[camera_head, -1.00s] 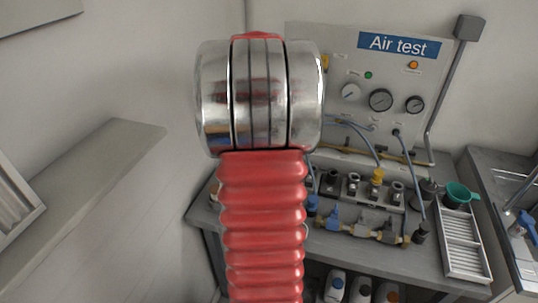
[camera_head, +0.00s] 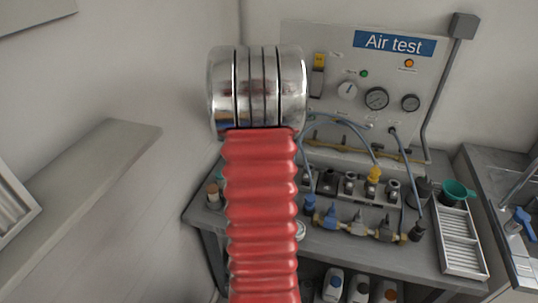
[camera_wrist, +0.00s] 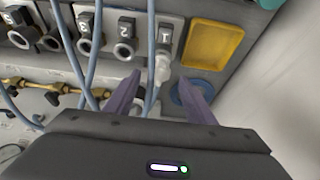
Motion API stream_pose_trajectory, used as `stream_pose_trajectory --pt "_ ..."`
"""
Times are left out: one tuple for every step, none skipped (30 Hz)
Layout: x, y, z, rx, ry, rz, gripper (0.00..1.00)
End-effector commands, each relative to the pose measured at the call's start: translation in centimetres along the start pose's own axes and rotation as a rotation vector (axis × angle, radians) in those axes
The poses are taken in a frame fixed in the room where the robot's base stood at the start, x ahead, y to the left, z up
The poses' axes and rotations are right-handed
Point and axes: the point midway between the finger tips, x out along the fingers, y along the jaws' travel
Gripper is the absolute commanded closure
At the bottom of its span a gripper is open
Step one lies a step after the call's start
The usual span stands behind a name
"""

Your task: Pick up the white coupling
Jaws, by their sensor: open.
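The white coupling (camera_wrist: 162,68) shows in the wrist view as a small pale cylinder at the port block marked 1, close beside a blue hose. My gripper (camera_wrist: 160,80) is open, with its two purple fingers apart to the left and right. The coupling lies in line with the gap between the fingertips, just beyond them; I see no clear contact. In the head view my red arm hides the gripper, and I cannot pick out the white coupling there.
Blue hoses (camera_wrist: 151,30) run close to the left finger. A yellow tray (camera_wrist: 211,45) and a blue round piece (camera_wrist: 188,94) lie to the right. The brass-fitted manifold (camera_head: 360,224) sits on the bench before the Air test panel (camera_head: 360,80). A slotted tray (camera_head: 460,240) stands right.

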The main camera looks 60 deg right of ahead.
Motion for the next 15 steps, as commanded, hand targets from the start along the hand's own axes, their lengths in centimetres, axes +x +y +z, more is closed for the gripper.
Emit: stream_pose_trajectory --pt "0.0 0.0 0.0 0.000 0.000 0.000 0.51" --pt "0.0 -0.1 0.0 -0.001 0.000 0.000 0.51" --pt "-0.1 -0.1 0.0 -0.001 0.000 -0.001 0.51" --pt "-0.1 -0.1 0.0 -0.001 0.000 -0.001 0.51" --pt "0.0 -0.1 0.0 -0.001 0.000 -0.001 0.51" --pt "0.0 -0.1 0.0 -0.001 0.000 -0.001 0.51" --pt "0.1 -0.1 0.0 -0.001 0.000 -0.001 0.51" --pt "0.3 -0.1 0.1 -0.001 -0.001 0.000 0.51" --pt "0.6 -0.1 0.1 -0.001 -0.001 0.000 0.51" --pt "0.8 -0.1 0.1 -0.001 -0.001 0.000 0.51" --pt "1.2 -0.1 0.1 -0.001 -0.001 0.000 0.51" --pt "1.7 -0.1 0.1 -0.001 -0.001 0.000 0.51" --pt "2.1 0.0 0.2 -0.001 -0.002 0.000 0.51" --pt "2.5 0.0 0.2 -0.001 -0.003 0.000 0.51" --pt "3.1 0.0 0.2 0.000 -0.002 0.000 0.51"
